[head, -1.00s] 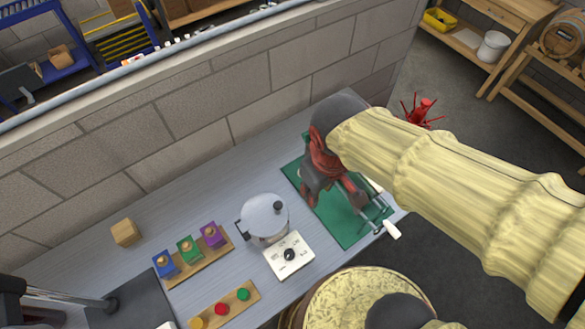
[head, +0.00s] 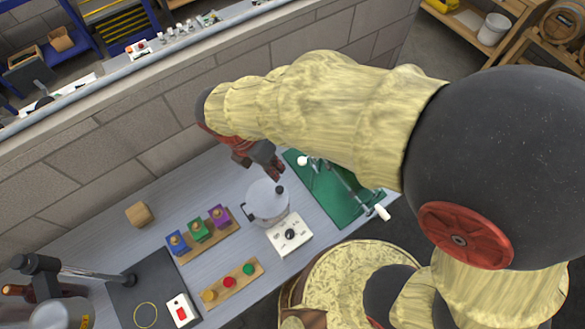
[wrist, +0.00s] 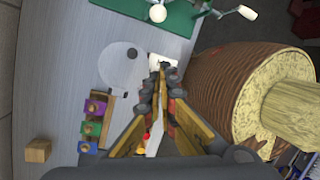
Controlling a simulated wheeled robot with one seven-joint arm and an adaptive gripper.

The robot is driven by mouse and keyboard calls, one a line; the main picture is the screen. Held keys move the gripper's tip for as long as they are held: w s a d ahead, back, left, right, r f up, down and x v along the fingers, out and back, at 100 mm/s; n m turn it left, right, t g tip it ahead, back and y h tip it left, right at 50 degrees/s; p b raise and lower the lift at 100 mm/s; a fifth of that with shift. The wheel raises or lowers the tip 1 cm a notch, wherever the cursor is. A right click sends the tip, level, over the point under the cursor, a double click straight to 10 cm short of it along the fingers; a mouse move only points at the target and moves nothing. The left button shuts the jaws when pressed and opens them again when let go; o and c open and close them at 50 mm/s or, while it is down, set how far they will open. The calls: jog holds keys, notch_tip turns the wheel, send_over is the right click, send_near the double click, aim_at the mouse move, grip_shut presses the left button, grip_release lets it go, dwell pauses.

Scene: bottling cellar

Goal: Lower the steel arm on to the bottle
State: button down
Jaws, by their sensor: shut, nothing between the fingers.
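A steel fixture (head: 345,182) with thin metal rods lies over a green board (head: 329,206) on the bench. It has a white ball knob (head: 303,161) at its far left and a white handle (head: 382,212) at its near right. The knob (wrist: 157,13) and handle (wrist: 247,12) also show at the top of the wrist view. I cannot make out a bottle on the board; my arm covers part of it. My gripper (head: 277,170) is shut and empty, left of the fixture and above the far side of the pot. Its fingertips (wrist: 161,68) meet in the wrist view.
A lidded pot (head: 267,201) and a white dial box (head: 289,235) stand left of the board. Coloured blocks (head: 199,230), a button strip (head: 230,283) and a wooden cube (head: 139,214) are further left. A wall (head: 120,160) runs behind; a barrel (wrist: 215,95) stands beside the bench.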

jog(key=shift+n, duration=0.3)
jog(key=w+d+f+p, duration=0.1)
jog(key=w+d+f, duration=0.2)
jog(key=f, duration=0.4)
jog(key=shift+w+d+f, duration=0.3)
jog(key=shift+d, duration=0.35)
jog(key=shift+r+p, duration=0.1)
jog(key=shift+p, duration=0.25)
